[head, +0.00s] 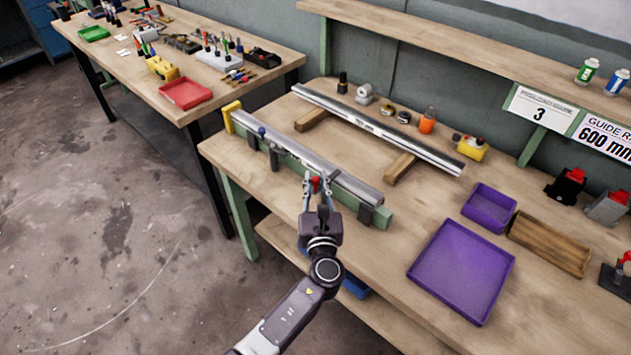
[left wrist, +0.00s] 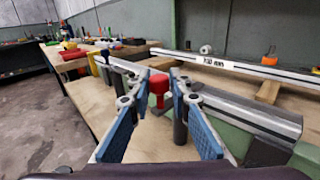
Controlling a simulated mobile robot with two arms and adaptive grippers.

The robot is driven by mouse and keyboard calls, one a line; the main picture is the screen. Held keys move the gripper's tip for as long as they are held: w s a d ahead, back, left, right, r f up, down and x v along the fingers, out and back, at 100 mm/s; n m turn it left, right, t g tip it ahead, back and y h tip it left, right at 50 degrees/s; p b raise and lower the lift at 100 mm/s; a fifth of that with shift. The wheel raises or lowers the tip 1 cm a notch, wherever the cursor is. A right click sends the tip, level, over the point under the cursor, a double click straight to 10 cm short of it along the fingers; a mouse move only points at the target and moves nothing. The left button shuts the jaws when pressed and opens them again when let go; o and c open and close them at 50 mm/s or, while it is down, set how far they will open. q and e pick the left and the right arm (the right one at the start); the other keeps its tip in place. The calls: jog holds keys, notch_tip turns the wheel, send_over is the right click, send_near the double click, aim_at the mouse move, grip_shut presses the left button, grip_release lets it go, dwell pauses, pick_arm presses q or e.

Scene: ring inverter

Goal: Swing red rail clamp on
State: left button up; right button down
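The red rail clamp's knob (head: 316,184) stands at the near side of a silver rail (head: 340,178) lying along a green fixture (head: 383,217). In the left wrist view the red knob (left wrist: 159,82) sits between my finger pads, with a narrow gap seeming to show on each side. My left gripper (head: 317,185) is open around it; its fingers partly hide the clamp in the head view. A blue-knobbed clamp (head: 262,131) stands farther left along the rail. A yellow end block (head: 231,115) marks the fixture's left end. My right gripper is not in view.
A second long rail (head: 375,127) rests on wooden blocks (head: 400,167) behind the fixture. Purple trays (head: 460,272) and a wooden tray (head: 548,243) lie to the right. Another bench (head: 125,65) is at the left.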

pick_arm(q)
jog(key=o, duration=0.3)
jog(key=shift+o, duration=0.2)
jog(key=shift+s, duration=0.1)
jog(key=s, duration=1.2)
jog(key=shift+d, duration=0.35)
jog(key=shift+w, duration=0.1)
